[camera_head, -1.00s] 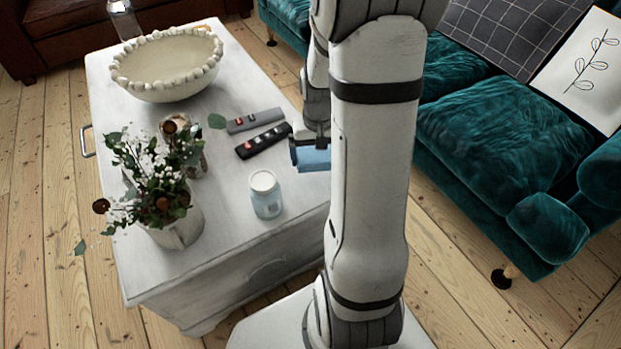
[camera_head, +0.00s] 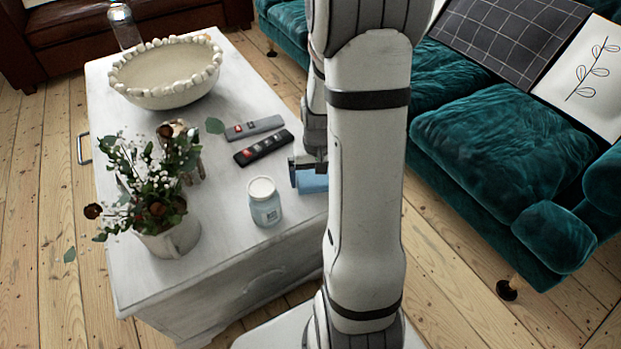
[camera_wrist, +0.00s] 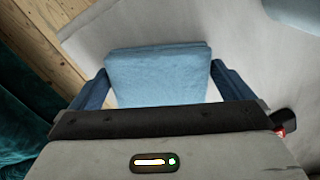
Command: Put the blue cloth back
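The blue cloth (camera_wrist: 158,75) is a folded, light-blue block. In the wrist view it lies between the two dark fingers of my gripper (camera_wrist: 160,82), whose tips are at its left and right edges. In the head view the cloth (camera_head: 312,183) shows at the right edge of the white table, partly hidden behind my arm. My gripper (camera_head: 306,172) is around it there, also partly hidden. I cannot tell whether the cloth touches the tabletop.
The white table (camera_head: 225,225) carries a jar (camera_head: 265,203), two remotes (camera_head: 263,147), a flower pot (camera_head: 172,235), a beaded bowl (camera_head: 165,80) and a glass bottle (camera_head: 124,25). A green sofa (camera_head: 490,140) stands right. Floorboards (camera_head: 40,200) are clear at left.

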